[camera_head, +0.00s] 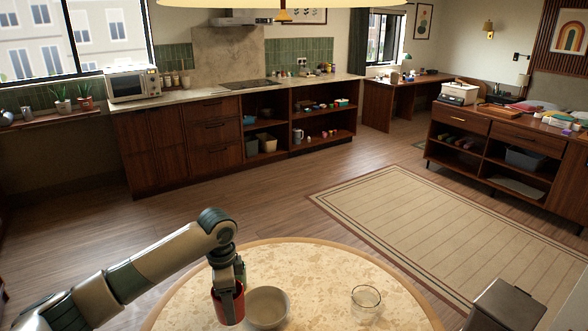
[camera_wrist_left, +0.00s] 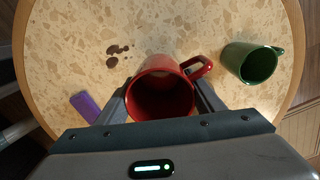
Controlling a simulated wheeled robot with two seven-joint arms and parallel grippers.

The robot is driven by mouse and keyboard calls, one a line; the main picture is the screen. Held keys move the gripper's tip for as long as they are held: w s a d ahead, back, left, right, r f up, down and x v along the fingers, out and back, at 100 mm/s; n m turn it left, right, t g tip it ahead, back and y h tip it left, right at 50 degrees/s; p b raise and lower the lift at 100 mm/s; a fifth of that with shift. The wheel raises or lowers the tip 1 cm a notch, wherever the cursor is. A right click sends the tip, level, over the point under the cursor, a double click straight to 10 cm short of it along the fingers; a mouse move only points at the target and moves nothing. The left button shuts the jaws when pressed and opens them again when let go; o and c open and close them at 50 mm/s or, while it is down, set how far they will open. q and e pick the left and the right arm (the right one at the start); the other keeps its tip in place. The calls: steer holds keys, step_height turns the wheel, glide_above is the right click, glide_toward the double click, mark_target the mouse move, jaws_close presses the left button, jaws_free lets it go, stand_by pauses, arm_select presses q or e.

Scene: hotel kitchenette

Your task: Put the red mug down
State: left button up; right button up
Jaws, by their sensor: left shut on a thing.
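My left gripper (camera_head: 228,287) reaches down over the round table (camera_head: 330,263) and is shut on the red mug (camera_head: 228,305). In the left wrist view the red mug (camera_wrist_left: 161,92) sits between the two fingers, its open top facing the camera and its handle toward the upper right. I cannot tell whether its base touches the table. My right gripper is not in view.
The wrist view shows a green mug (camera_wrist_left: 250,63), a purple item (camera_wrist_left: 85,107) and dark spots (camera_wrist_left: 117,54) on the speckled tabletop.

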arm_select(q)
steer(key=shift+s+d+r+n, duration=0.1)
steer(key=shift+s+r+n, duration=0.15)
steer(key=shift+r+n, duration=0.25)
steer(key=s+r+n, duration=0.5)
steer(key=s+n, duration=0.1)
steer(key=s, duration=0.3)
steer(key=s+r+n, duration=0.5)
steer(key=s+n, duration=0.2)
steer(key=s, duration=0.3)
stand_by(0.5)
